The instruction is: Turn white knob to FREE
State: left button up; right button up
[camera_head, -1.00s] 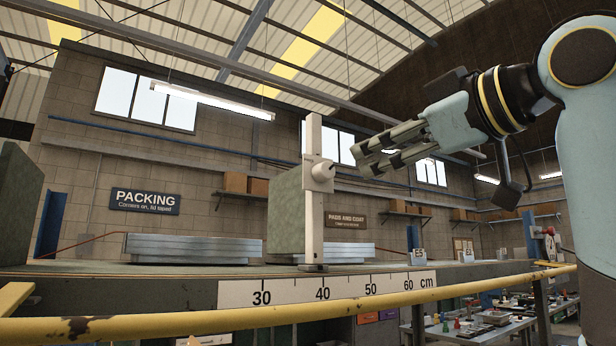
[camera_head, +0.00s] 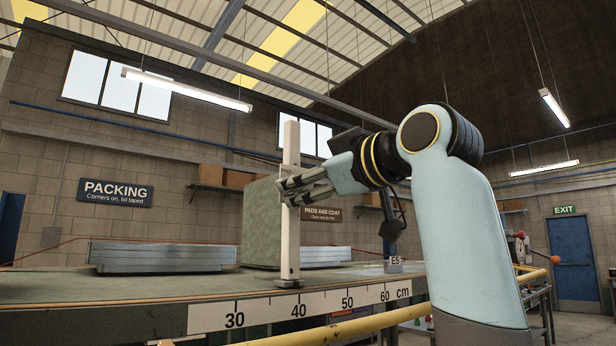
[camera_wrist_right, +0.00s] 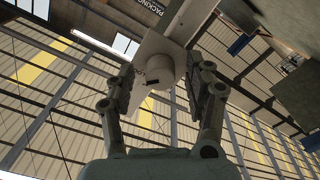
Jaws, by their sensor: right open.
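The white knob (camera_wrist_right: 160,71) shows in the right wrist view, on the face of a pale upright post. The post (camera_head: 291,240) stands on the bench in the head view, where my right gripper's fingers hide the knob. My right gripper (camera_head: 285,192) is open at the post's upper half. In the wrist view its two fingers lie on either side of the knob; I cannot tell whether they touch it. My left gripper is not in view.
A scale strip (camera_head: 300,308) runs along the bench front above a yellow rail (camera_head: 340,328). A grey-green block (camera_head: 262,235) stands behind the post. Stacked grey panels (camera_head: 160,255) lie on the bench to the left. The bench between panels and front edge is clear.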

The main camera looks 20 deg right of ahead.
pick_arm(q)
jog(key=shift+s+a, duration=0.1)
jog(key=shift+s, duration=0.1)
pick_arm(e)
jog(key=shift+w, duration=0.1)
jog(key=shift+c, duration=1.3)
grip_shut()
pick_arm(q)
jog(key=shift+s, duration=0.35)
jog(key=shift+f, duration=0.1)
pick_arm(e)
jog(key=shift+n, duration=0.3)
pick_arm(q)
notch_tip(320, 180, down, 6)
jog(key=b, duration=0.6)
pick_arm(e)
jog(key=n, duration=1.7)
jog(key=shift+f, duration=0.25)
jog(key=shift+n, duration=0.3)
